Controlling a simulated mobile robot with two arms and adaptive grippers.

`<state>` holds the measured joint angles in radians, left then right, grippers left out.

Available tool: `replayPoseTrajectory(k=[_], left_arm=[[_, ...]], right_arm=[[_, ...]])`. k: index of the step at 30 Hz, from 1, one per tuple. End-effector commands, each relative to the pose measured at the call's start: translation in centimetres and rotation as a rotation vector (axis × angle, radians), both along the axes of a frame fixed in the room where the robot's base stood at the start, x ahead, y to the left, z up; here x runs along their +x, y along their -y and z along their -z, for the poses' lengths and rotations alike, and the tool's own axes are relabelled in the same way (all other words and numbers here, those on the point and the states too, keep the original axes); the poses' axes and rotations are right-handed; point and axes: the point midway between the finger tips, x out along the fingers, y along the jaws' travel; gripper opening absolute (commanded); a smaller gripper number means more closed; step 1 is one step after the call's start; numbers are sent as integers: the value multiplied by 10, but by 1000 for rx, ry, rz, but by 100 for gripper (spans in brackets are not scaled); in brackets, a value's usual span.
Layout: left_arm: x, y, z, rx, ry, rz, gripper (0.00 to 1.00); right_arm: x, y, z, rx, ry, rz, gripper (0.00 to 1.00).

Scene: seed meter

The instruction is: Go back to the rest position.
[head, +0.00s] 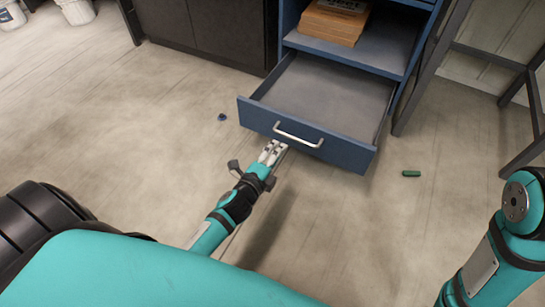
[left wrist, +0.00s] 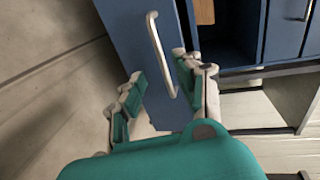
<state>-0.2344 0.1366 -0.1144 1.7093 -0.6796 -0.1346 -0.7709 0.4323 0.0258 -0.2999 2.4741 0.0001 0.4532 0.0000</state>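My left gripper (head: 273,151) is in front of the open blue drawer (head: 346,150), just below the left end of its silver handle (head: 298,134). In the left wrist view my left gripper (left wrist: 157,76) has its fingers spread apart. The handle (left wrist: 156,45) shows in the gap between them, against the blue drawer front (left wrist: 120,25). No finger is seen closed on it; I cannot tell how far the fingertips are from it. The drawer is pulled out and looks empty. My right arm shows at the right edge of the head view, but its gripper is out of view.
A small green object (head: 411,173) and a small blue object (head: 222,117) lie on the floor. Floor left of the drawer is mostly clear.

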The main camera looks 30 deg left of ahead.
Motion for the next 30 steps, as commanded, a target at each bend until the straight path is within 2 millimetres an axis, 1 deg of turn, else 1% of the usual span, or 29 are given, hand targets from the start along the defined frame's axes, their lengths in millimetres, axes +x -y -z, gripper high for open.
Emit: replayPoseTrajectory(k=[1,2,6,23,26,29,30], left_arm=[[-8,0,-1,0,-1,0,34],[-11,-1,-1,0,-2,0,34],[-21,-1,-4,1,-1,-1,34],[-22,-1,-5,-1,1,0,34],[-20,6,-20,-38,27,16,34],[-19,26,-60,-147,97,63,34],[-20,36,-83,-212,138,93,34]], right_arm=[[0,0,0,0,0,0,0],[0,0,0,0,0,0,0],[0,0,0,0,0,0,0],[0,0,0,1,0,0,0],[3,0,-1,0,-13,0,0],[10,1,-1,2,-42,-2,0],[14,1,0,3,-60,-2,0]])
